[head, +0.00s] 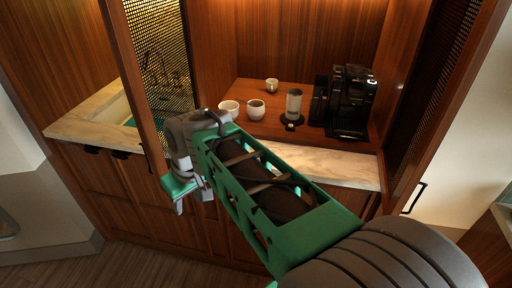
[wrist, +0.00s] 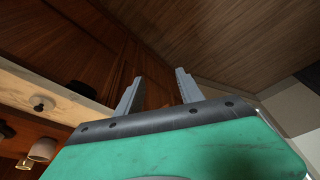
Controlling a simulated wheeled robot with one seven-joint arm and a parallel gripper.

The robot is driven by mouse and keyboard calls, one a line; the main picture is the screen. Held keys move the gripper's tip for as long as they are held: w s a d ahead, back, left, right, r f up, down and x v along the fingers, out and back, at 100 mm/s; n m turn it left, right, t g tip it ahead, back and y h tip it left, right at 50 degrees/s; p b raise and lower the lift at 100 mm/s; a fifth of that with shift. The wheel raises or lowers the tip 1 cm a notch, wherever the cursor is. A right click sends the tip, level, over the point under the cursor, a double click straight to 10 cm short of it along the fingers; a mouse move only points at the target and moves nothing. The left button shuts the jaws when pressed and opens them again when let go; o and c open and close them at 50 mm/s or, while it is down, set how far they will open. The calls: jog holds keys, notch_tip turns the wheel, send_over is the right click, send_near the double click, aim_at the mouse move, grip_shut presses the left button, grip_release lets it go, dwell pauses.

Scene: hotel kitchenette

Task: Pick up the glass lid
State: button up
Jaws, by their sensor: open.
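My gripper (head: 193,200) hangs in front of the cabinet, below the counter edge, with its fingers pointing down. In the wrist view its two fingers (wrist: 160,78) are spread apart with nothing between them. A small pale round piece with a dark knob (wrist: 41,103) lies on the marble counter at the left of the wrist view. It may be the glass lid, but it is too small to be sure. My gripper is well apart from it. I cannot make out a lid in the head view, where my arm covers part of the counter.
On the wooden tray (head: 318,137) are white cups (head: 229,108), a cylinder on a dark base (head: 294,104) and a black coffee machine (head: 350,101). An open perforated door (head: 157,62) stands left of them, another (head: 435,92) right. Pale marble (head: 332,166) edges the counter. The floor (head: 130,262) is clear.

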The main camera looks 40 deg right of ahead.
jog(key=w+d+r+n+p, duration=0.1)
jog(key=w+d, duration=0.3)
jog(key=d, duration=0.3)
jog(key=w+d+r+n+y, duration=0.1)
jog(key=w+d, duration=0.2)
jog(key=d, duration=0.3)
jog(key=w+d+r+n+p, duration=0.1)
jog(key=w+d, duration=0.3)
jog(key=d, duration=0.3)
jog(key=s+d+f+n, duration=0.1)
jog(key=s+d+f, duration=0.1)
jog(key=d, duration=0.6)
jog(key=s+d+f+n, duration=0.1)
jog(key=d+f, duration=0.1)
jog(key=d, duration=0.6)
jog(key=x, duration=0.3)
jog(key=a+b+x, duration=0.1)
jog(key=x, duration=0.2)
jog(key=shift+w+r, duration=0.15)
jog(key=shift+w, duration=0.1)
jog(key=shift+w+a+f, duration=0.1)
jog(key=shift+f, duration=0.3)
jog(key=shift+c, duration=0.4)
grip_shut()
